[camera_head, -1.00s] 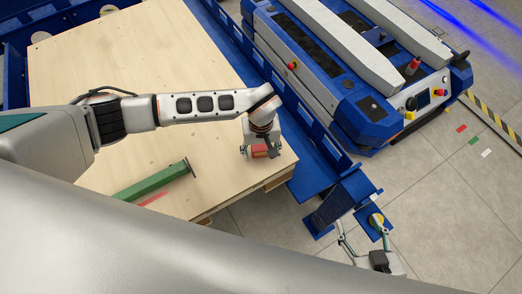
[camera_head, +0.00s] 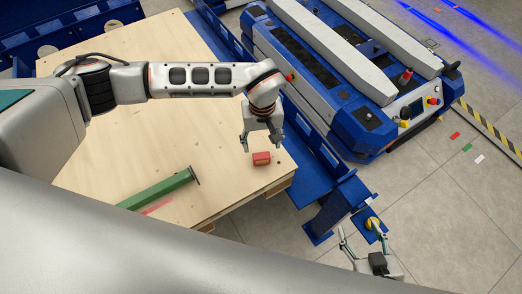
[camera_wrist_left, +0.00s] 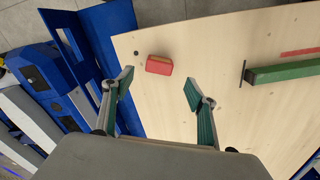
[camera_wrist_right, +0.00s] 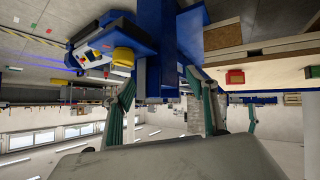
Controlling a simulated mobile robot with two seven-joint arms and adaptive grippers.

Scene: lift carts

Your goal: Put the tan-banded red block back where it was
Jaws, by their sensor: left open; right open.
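The red block (camera_head: 262,158) lies on the pale wooden tabletop near its right corner, and it also shows in the left wrist view (camera_wrist_left: 159,66). A tan strip shows along one edge there. My left gripper (camera_head: 262,147) is open and empty. Its fingers (camera_wrist_left: 157,88) are apart from the block, which is seen beyond the gap between them. My right gripper (camera_head: 360,234) is open and empty beside the blue post, off the table. In the right wrist view its fingers (camera_wrist_right: 160,95) are spread with nothing between them.
A green beam (camera_head: 158,189) with a dark end plate lies on the table left of the block, by a red strip (camera_head: 158,206). A blue post (camera_head: 336,208) with a yellow knob (camera_head: 372,223) stands near my right gripper. A blue-grey lift cart (camera_head: 350,75) stands behind.

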